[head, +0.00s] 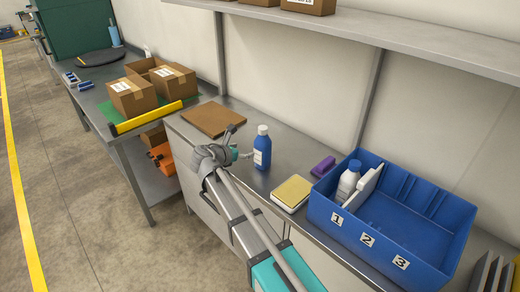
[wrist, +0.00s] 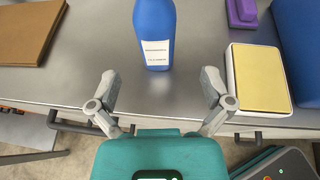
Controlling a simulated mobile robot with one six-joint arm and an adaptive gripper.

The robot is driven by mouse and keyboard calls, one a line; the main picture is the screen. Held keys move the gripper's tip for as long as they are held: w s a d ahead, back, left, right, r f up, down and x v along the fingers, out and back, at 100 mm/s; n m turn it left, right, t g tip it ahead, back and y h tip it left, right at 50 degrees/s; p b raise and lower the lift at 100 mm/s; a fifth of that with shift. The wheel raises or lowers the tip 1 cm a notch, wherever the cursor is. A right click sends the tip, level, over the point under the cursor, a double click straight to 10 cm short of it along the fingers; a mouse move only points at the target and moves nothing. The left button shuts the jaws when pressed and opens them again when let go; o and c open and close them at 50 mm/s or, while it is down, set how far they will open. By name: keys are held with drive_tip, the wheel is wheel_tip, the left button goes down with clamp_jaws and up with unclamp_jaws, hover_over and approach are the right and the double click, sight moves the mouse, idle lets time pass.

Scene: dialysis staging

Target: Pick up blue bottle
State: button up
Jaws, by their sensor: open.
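The blue bottle (head: 262,148) stands upright on the grey metal counter, with a white label on its front. In the wrist view the bottle (wrist: 154,30) is straight ahead, its top cut off by the frame edge. My gripper (wrist: 160,88) is open and empty, with its two fingers spread. The bottle is ahead of the fingertips, roughly centred between them, and not between the fingers. In the head view my gripper (head: 236,142) is just left of the bottle; the gap between them is hard to judge there.
A yellow-topped white box (head: 291,193) and a purple item (head: 323,167) lie right of the bottle. A brown board (head: 213,119) lies left. A shelf (head: 390,35) runs above.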

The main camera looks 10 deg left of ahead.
sight(258, 146)
drive_tip(key=shift+a, duration=0.2)
drive_tip(key=b+x, duration=0.3)
drive_tip(key=x, duration=0.5)
drive_tip(key=shift+w+f, duration=0.1)
idle(0.4)
drive_tip(key=shift+b+x, duration=1.15)
drive_tip(key=shift+x, duration=1.45)
drive_tip(key=shift+a, duration=0.1)
drive_tip(key=c, duration=1)
